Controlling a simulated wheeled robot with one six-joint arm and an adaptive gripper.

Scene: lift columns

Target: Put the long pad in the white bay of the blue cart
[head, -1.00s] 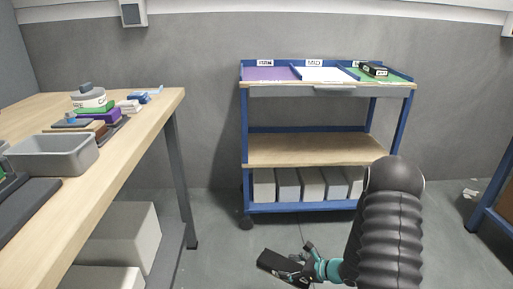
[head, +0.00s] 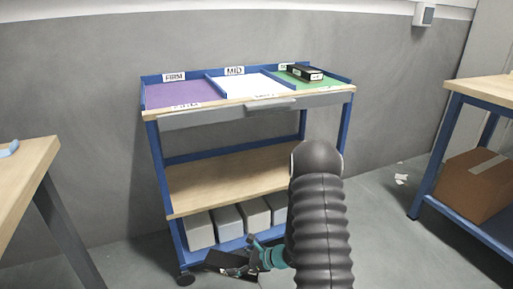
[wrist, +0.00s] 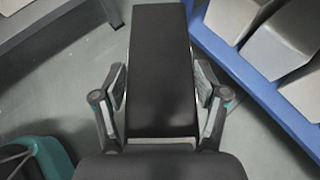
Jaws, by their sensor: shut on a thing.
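My gripper (wrist: 160,98) is shut on a long black pad (wrist: 160,60), with one finger on each long side in the wrist view. In the head view my gripper (head: 252,261) and the dark pad (head: 227,262) are low, by the bottom shelf of the blue cart (head: 157,160). The cart's top has three bays: purple marked FIRM (head: 172,95), white marked MID (head: 240,85) and green (head: 320,86). The white bay is the middle one and looks empty. My arm hides part of the cart's right side.
A black box-like item (head: 304,72) lies in the green bay. Several grey bins (head: 228,222) stand on the cart's bottom shelf; its middle shelf (head: 215,185) looks bare. A wooden table (head: 25,170) is at left. A bench holds a cardboard box (head: 475,185) at right.

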